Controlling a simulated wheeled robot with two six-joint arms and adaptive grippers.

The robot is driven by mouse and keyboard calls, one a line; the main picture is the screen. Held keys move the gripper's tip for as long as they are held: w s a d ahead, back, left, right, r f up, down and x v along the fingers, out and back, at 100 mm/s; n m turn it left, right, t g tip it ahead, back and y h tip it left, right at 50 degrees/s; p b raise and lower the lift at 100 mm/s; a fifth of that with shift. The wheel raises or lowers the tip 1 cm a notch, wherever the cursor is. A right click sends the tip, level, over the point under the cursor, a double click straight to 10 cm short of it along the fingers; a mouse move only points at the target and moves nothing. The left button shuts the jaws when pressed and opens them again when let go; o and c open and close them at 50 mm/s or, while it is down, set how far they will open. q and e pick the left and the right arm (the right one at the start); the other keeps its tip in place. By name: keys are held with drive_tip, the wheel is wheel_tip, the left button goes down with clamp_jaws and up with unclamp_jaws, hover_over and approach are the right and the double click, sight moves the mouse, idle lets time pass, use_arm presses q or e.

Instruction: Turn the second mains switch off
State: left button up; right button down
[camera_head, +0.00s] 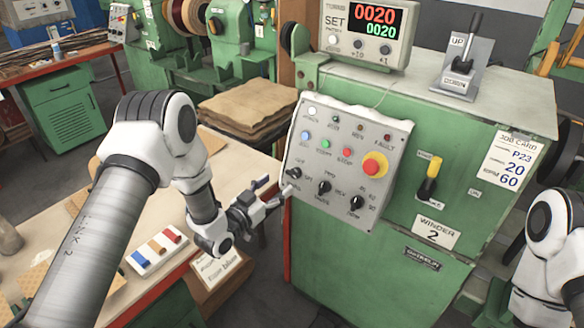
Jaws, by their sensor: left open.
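The grey control panel (338,150) of the green winder marked "WINDER 2" faces me. Its lower row has three black rotary knobs: a left knob (294,173) with "OFF" lettered beside it, a middle knob (324,187) and a right knob (356,203). The left one appears to be the mains switch; its label is too small to read surely.
A red emergency button (374,165) sits right of the small buttons. A yellow-and-black lever (429,178) stands on the winder's front. A counter display (365,30) and an up/down lever (466,56) are on top. The wooden bench (170,215) lies below my left arm.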

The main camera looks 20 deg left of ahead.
sight(291, 174)
use_arm(q)
drive_tip(key=x, duration=0.4)
drive_tip(key=f+p+x, duration=0.1)
drive_tip(key=x, duration=0.2)
drive_tip(key=shift+s+r, duration=0.2)
drive_tip(key=shift+w+f, duration=0.1)
drive_tip(key=shift+w, duration=0.05)
drive_tip(key=c, duration=1.2)
drive_tip(key=shift+o, duration=0.2)
use_arm(e)
drive_tip(key=shift+w+r, duration=0.3)
drive_tip(key=shift+r, duration=0.25)
